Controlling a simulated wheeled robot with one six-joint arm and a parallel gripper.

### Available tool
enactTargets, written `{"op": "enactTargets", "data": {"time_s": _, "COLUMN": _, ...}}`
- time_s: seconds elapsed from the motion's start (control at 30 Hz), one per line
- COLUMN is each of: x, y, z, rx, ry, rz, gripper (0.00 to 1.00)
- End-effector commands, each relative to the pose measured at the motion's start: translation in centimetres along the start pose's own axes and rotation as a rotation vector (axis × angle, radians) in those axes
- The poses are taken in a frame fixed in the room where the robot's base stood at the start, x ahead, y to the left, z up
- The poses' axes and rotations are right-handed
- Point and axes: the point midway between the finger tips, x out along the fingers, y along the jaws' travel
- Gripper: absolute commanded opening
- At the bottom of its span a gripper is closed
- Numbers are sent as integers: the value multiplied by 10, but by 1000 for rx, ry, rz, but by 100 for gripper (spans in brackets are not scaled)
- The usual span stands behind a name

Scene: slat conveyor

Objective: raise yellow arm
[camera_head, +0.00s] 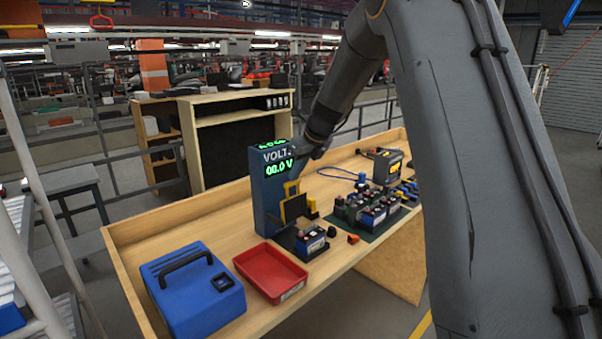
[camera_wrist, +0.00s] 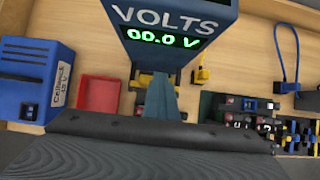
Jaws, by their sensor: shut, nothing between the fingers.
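The blue volt meter stand (camera_head: 263,205) rises from the bench, and its green display reads 00.0 V. The yellow arm (camera_head: 291,188) is on the stand's front side, below the display, with a dark plate at it. In the wrist view, yellow parts (camera_wrist: 145,79) show below the meter housing (camera_wrist: 178,53), partly hidden by my gripper (camera_wrist: 163,82). My gripper is shut and empty, in front of the meter in that view. In the head view my wrist is beside the display, and the fingertips are hard to make out. Contact with the yellow arm cannot be told.
A small battery (camera_head: 311,243) sits at the stand's foot. A red tray (camera_head: 270,270) and blue case (camera_head: 194,288) lie to the left. Several batteries stand on a dark green mat (camera_head: 372,234) to the right, with a blue cable loop (camera_head: 340,173) behind.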

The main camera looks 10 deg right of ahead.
Motion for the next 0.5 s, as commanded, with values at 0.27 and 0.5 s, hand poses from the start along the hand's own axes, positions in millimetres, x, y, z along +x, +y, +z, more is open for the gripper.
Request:
{"op": "enactTargets", "data": {"time_s": 0.27, "x": 12, "y": 0, "z": 4, "rx": 5, "ry": 21, "rz": 6, "gripper": 0}}
{"op": "enactTargets", "data": {"time_s": 0.5, "x": 2, "y": 0, "z": 0, "rx": 6, "ry": 16, "rz": 0, "gripper": 0}}
